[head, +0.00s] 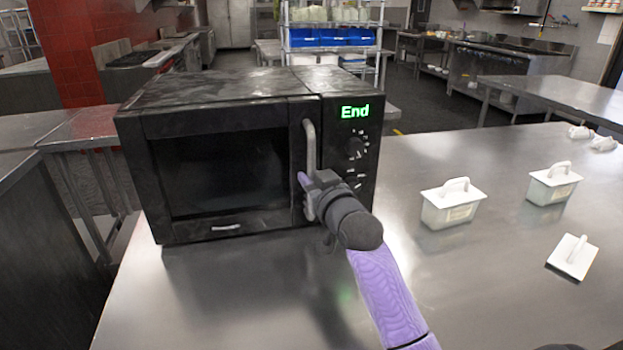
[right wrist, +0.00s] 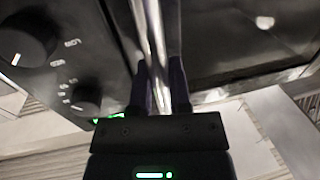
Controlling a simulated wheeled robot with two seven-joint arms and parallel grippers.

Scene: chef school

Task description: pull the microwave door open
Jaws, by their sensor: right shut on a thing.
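The black microwave (head: 225,225) stands on the steel table, its dark-windowed door (head: 222,172) facing me and looking closed. A green "End" shows on its panel. The grey vertical door handle (head: 310,145) is at the door's right edge. My right gripper (head: 306,188) is at the lower part of the handle, shut on it. In the right wrist view, the two fingers of the gripper (right wrist: 162,90) lie on either side of the metal handle (right wrist: 155,40), and the control knobs (right wrist: 28,40) show at left. My left gripper is not in view.
Two white lidded containers (head: 452,207) (head: 553,187) stand on the steel table (head: 400,165) at right, with a loose white lid (head: 573,257) nearer. The table in front of the microwave is clear except for my right arm.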

